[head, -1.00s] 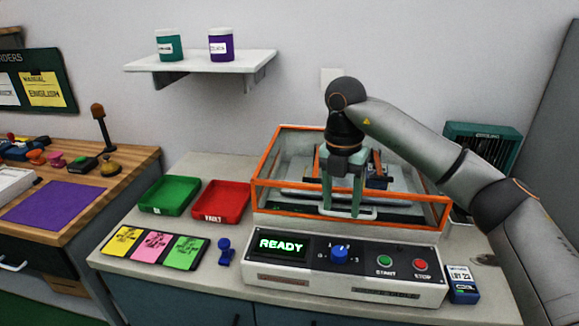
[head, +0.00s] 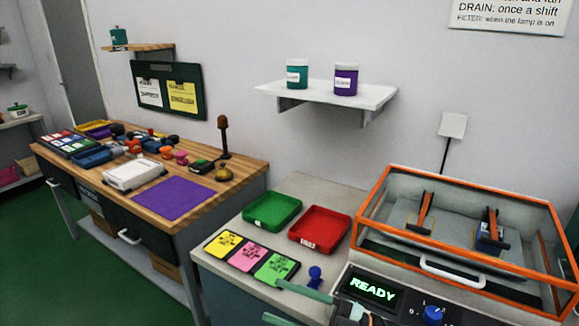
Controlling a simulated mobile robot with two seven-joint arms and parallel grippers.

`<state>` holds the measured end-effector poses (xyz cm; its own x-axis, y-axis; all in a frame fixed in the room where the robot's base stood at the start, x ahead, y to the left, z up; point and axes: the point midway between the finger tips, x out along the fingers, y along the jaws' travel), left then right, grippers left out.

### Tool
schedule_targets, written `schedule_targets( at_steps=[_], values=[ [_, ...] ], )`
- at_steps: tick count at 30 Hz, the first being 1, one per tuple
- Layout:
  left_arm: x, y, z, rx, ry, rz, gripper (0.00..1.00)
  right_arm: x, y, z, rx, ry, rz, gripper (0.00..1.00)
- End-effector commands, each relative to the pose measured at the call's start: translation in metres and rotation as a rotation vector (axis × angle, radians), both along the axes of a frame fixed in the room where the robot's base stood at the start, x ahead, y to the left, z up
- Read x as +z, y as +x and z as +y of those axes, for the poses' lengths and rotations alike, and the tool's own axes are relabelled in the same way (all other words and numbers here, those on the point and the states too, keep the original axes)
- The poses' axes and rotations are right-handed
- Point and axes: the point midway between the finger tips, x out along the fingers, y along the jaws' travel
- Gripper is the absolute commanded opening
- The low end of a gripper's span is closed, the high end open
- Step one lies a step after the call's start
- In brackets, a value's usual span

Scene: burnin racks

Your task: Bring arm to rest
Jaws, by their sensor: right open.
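My right gripper (head: 272,301) shows at the bottom edge, low in front of the console, its two pale green fingers apart and pointing left. Nothing shows between the fingers, and most of its arm is out of the picture. The left gripper is not in view. The orange-framed chamber (head: 392,166) stands at the right with a white handle on its front. The console below it shows READY on its display (head: 373,288), with a blue dial (head: 432,315) beside it.
Green (head: 272,211) and red (head: 320,229) trays lie on the grey counter. Yellow, pink and green cards (head: 244,256) and a blue peg-like object (head: 315,275) are close to the gripper. A wooden workbench (head: 247,178) stands left. A wall shelf (head: 330,93) holds two jars.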

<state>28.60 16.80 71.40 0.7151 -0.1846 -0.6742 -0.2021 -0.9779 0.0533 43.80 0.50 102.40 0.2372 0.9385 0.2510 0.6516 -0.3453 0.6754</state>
Motion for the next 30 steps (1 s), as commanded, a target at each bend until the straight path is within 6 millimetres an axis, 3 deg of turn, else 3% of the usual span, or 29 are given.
schedule_targets(
  at_steps=[5, 9, 11, 15, 18, 21, 24, 30],
  values=[
    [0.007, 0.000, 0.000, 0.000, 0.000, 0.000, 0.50, -0.037, 0.019, -0.042, -0.376, 0.187, 0.272, 0.58],
    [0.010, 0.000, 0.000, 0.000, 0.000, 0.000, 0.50, -0.101, 0.015, -0.088, -0.666, 0.213, 0.536, 0.58],
    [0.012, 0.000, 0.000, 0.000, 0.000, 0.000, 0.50, -0.135, 0.002, -0.107, -0.778, 0.196, 0.665, 0.58],
    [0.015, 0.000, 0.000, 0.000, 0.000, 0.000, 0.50, -0.214, -0.051, -0.145, -0.985, 0.108, 0.965, 0.58],
    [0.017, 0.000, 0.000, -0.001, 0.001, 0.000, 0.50, -0.252, -0.093, -0.161, -1.064, 0.036, 1.135, 0.58],
    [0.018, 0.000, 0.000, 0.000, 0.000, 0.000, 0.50, -0.276, -0.126, -0.169, -1.105, -0.019, 1.255, 0.58],
    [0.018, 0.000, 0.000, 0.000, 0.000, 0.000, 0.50, -0.288, -0.145, -0.173, -1.123, -0.050, 1.321, 0.58],
    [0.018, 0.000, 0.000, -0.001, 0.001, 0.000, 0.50, -0.293, -0.153, -0.174, -1.128, -0.065, 1.345, 0.58]
  ],
)
